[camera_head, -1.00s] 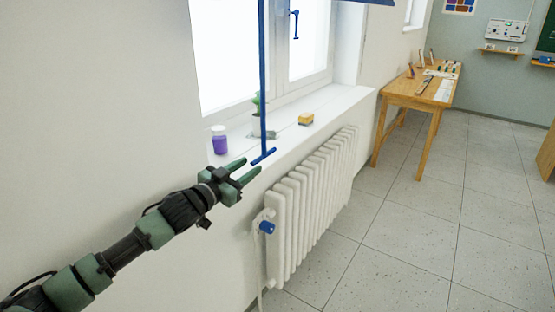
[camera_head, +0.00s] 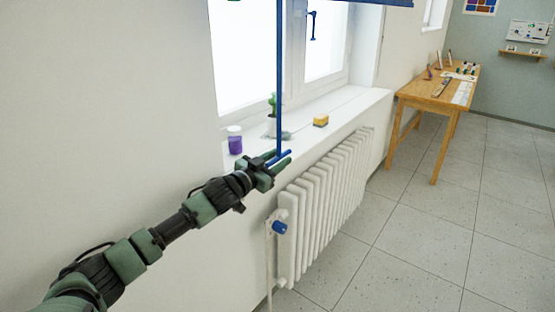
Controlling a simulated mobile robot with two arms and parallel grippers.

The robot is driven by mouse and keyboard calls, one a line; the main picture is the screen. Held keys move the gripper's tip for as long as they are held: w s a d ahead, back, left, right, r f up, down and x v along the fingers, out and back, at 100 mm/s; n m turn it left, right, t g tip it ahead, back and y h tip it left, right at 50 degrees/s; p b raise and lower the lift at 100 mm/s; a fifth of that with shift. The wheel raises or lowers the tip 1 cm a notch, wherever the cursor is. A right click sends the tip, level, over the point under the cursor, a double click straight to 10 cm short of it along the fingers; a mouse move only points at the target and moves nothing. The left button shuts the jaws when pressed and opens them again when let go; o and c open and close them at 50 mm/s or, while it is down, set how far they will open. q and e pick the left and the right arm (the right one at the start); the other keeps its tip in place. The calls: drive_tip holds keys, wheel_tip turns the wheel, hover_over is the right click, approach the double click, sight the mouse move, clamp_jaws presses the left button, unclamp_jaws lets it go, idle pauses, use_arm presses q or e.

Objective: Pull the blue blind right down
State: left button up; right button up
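The lower edge of the blue blind (camera_head: 385,3) shows at the very top of the view, above the window; the rest of it is out of frame. A thin blue pull rod (camera_head: 279,80) hangs down in front of the window and ends in a short blue crossbar (camera_head: 284,156). My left gripper (camera_head: 278,162) is at the crossbar, in front of the sill. Its green fingers look spread, with the crossbar between them; I cannot tell whether they touch it. My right gripper is not in view.
The white sill (camera_head: 345,108) holds a purple jar (camera_head: 235,144), a small cactus (camera_head: 272,118) and a yellow sponge (camera_head: 321,121). A white radiator (camera_head: 325,195) with a blue valve knob (camera_head: 279,227) stands below. A wooden table (camera_head: 425,100) is farther right; the tiled floor is clear.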

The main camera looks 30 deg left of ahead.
use_arm(q)
clamp_jaws()
drive_tip(key=shift+f, duration=0.2)
idle(1.1)
